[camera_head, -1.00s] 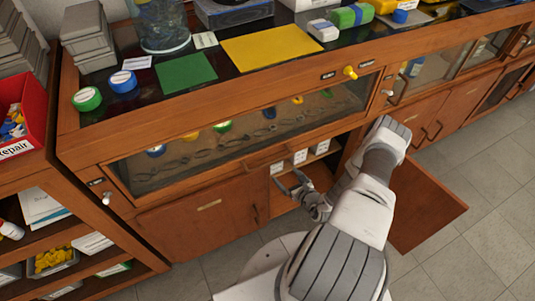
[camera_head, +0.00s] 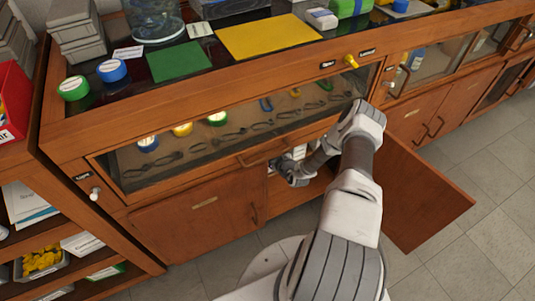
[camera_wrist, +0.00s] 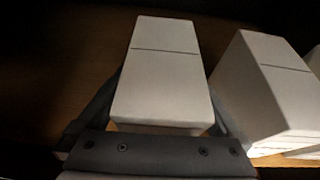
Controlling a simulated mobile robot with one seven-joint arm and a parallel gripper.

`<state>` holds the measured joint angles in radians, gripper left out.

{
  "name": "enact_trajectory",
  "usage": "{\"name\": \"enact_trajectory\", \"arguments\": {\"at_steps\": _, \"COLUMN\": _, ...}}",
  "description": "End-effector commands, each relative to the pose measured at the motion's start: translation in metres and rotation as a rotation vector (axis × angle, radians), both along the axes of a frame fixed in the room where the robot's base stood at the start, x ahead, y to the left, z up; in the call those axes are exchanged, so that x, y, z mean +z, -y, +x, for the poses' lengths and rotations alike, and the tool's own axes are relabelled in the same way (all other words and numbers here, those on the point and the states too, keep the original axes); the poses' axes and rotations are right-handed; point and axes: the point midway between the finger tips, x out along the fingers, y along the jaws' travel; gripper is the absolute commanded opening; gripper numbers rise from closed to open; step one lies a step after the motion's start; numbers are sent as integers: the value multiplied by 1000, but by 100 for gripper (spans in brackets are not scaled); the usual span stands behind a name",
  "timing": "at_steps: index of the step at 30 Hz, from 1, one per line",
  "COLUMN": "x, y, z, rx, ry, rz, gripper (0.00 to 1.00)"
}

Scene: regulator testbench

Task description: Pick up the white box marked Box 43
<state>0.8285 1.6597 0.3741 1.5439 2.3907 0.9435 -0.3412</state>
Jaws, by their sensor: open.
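A white box (camera_wrist: 165,65) with a dark seam line across its top lies in the middle of the wrist view. My gripper (camera_wrist: 165,110) is open, with one finger on each side of this box near its close end. I cannot tell whether the fingers touch it. No marking can be read on the box, so I cannot tell its number. In the head view my gripper (camera_head: 288,172) reaches into the open lower cupboard.
A second white box (camera_wrist: 262,95) stands close to the right in the wrist view, with part of a third at the right edge. The open cupboard door (camera_head: 420,200) juts out right of my arm.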

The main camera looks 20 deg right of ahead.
Motion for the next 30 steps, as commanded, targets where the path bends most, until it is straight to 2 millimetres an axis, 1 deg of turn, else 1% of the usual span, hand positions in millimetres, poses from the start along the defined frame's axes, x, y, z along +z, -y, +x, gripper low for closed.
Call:
{"name": "enact_trajectory", "arguments": {"at_steps": 7, "x": -1, "y": 0, "z": 2, "rx": 0, "ry": -1, "rz": 0, "gripper": 100}}
{"name": "enact_trajectory", "arguments": {"at_steps": 8, "x": -1, "y": 0, "z": 2, "rx": 0, "ry": -1, "rz": 0, "gripper": 96}}
{"name": "enact_trajectory", "arguments": {"at_steps": 12, "x": -1, "y": 0, "z": 2, "rx": 0, "ry": -1, "rz": 0, "gripper": 71}}
{"name": "enact_trajectory", "arguments": {"at_steps": 17, "x": -1, "y": 0, "z": 2, "rx": 0, "ry": -1, "rz": 0, "gripper": 42}}
{"name": "enact_trajectory", "arguments": {"at_steps": 18, "x": -1, "y": 0, "z": 1, "rx": 0, "ry": -1, "rz": 0, "gripper": 35}}
{"name": "enact_trajectory", "arguments": {"at_steps": 23, "x": -1, "y": 0, "z": 1, "rx": 0, "ry": -1, "rz": 0, "gripper": 6}}
{"name": "enact_trajectory", "arguments": {"at_steps": 24, "x": 0, "y": 0, "z": 2, "rx": -1, "ry": 1, "rz": -1, "gripper": 4}}
{"name": "enact_trajectory", "arguments": {"at_steps": 30, "x": 0, "y": 0, "z": 2, "rx": -1, "ry": 1, "rz": -1, "gripper": 4}}
